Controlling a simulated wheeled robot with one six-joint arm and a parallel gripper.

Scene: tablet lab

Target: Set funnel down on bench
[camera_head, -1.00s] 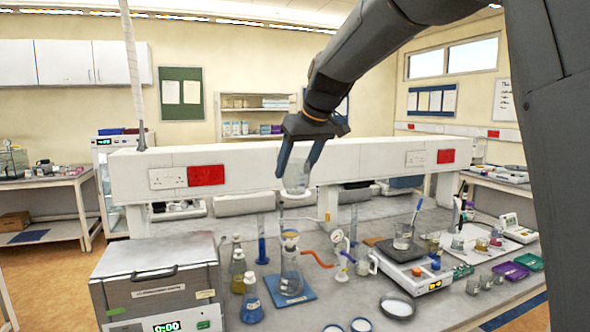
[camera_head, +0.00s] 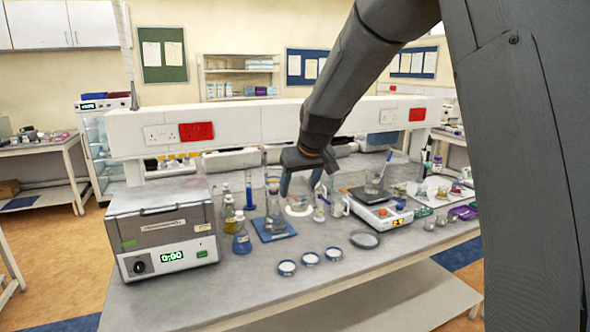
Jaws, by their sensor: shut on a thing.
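The funnel (camera_head: 298,208) is pale and translucent, and shows small and faint between and just below the fingertips. It is low, close to the bench top; I cannot tell whether it touches. My arm and gripper body hide part of the area behind it.
A tall flask (camera_head: 273,205) on a blue mat (camera_head: 275,231) stands just left of my gripper. A blue-liquid flask (camera_head: 241,238) is farther left. A balance (camera_head: 378,214) stands to the right. The front bench strip is clear.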

